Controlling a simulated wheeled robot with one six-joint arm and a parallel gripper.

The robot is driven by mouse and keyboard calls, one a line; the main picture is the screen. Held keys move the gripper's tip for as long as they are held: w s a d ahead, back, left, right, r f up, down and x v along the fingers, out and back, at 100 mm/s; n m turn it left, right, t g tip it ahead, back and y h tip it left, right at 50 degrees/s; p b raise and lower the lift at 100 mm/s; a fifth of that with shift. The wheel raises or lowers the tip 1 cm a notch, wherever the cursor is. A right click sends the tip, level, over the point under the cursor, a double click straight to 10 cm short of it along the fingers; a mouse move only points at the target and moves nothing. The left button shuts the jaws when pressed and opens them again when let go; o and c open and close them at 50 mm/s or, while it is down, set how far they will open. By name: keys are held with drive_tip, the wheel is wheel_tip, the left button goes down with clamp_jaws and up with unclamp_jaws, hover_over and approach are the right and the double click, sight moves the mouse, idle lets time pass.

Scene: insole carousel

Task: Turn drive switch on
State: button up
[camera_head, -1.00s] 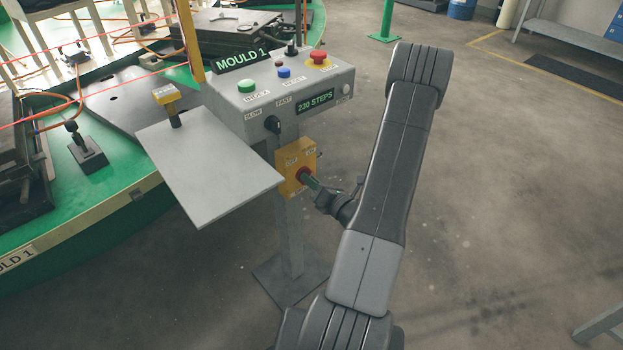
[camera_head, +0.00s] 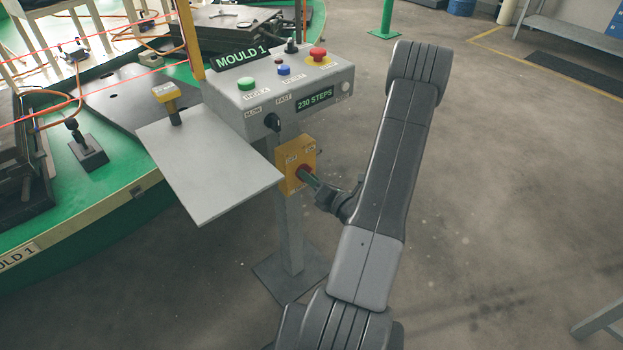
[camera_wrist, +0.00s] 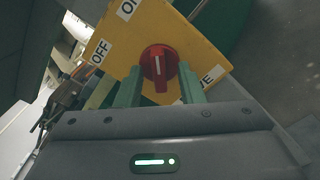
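The drive switch is a red rotary knob (camera_wrist: 160,65) with a white line, on a yellow plate (camera_wrist: 207,45). The plate carries an OFF label at the left, an ON label at the top and a partly hidden label at the right. The white line stands nearly upright in the wrist view, and the knob's grip points down. In the head view the yellow switch box (camera_head: 308,152) sits on the post below the control panel. My gripper (camera_wrist: 160,88) faces the plate, its green fingers apart on either side of the knob. Whether they touch it is unclear.
The grey control panel (camera_head: 235,98) with buttons and a red emergency stop (camera_head: 318,54) stands above the switch box. A grey shelf plate (camera_head: 208,170) juts out to the left. The green carousel (camera_head: 120,178) lies further left.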

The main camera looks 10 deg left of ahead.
drive_tip(key=v, duration=1.3)
drive_tip(key=shift+s+d, duration=0.25)
drive_tip(key=shift+d, duration=0.05)
drive_tip(key=shift+w+a, duration=0.1)
drive_tip(key=shift+a, duration=0.05)
drive_tip(key=x, duration=1.3)
drive_tip(key=shift+w+a, duration=0.2)
drive_tip(key=shift+d, duration=0.1)
